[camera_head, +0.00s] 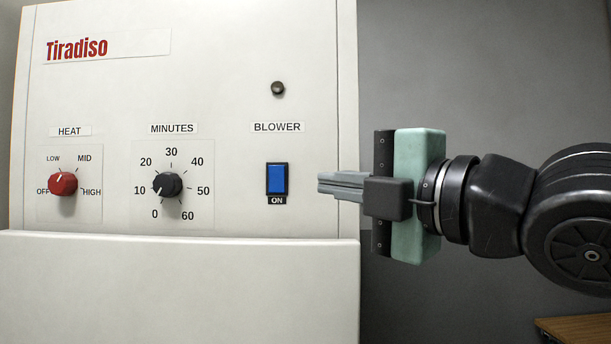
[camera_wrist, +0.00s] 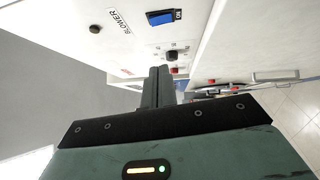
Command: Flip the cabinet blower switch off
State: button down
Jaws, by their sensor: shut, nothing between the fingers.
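The blower switch (camera_head: 277,179) is a blue rocker in a black frame on the white cabinet's front panel (camera_head: 225,70). It sits under a BLOWER label, with an ON label (camera_head: 278,200) just below it. The switch also shows near the top of the wrist view (camera_wrist: 160,18). My gripper (camera_head: 320,183) is shut and empty. Its fingertips are to the right of the switch at about its height, with a gap between them in the picture. In the wrist view the shut fingers (camera_wrist: 157,72) point toward the panel's lower knobs. Nothing hides the switch.
Left of the switch are a black MINUTES dial (camera_head: 167,185) and a red HEAT knob (camera_head: 63,184). A small dark round button (camera_head: 278,88) is above the switch. A white ledge (camera_head: 180,285) juts out below the panel. A wooden surface (camera_head: 580,328) shows at lower right.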

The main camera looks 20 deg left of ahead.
dwell(0.3)
jog(key=p, duration=0.5)
send_near(270, 172)
jog(key=a, duration=0.5)
jog(key=shift+w+d+r+p, duration=0.15)
jog(key=shift+w+r+p, duration=0.15)
jog(key=shift+w+p, duration=0.6)
jog(key=shift+w+a+f+p, duration=0.1)
jog(key=shift+w+a+p, duration=0.1)
jog(key=shift+w+p, duration=0.3)
jog(key=shift+w, duration=0.15)
jog(key=shift+w+r, duration=0.15)
jog(key=shift+r, duration=0.05)
jog(key=shift+f, duration=0.1)
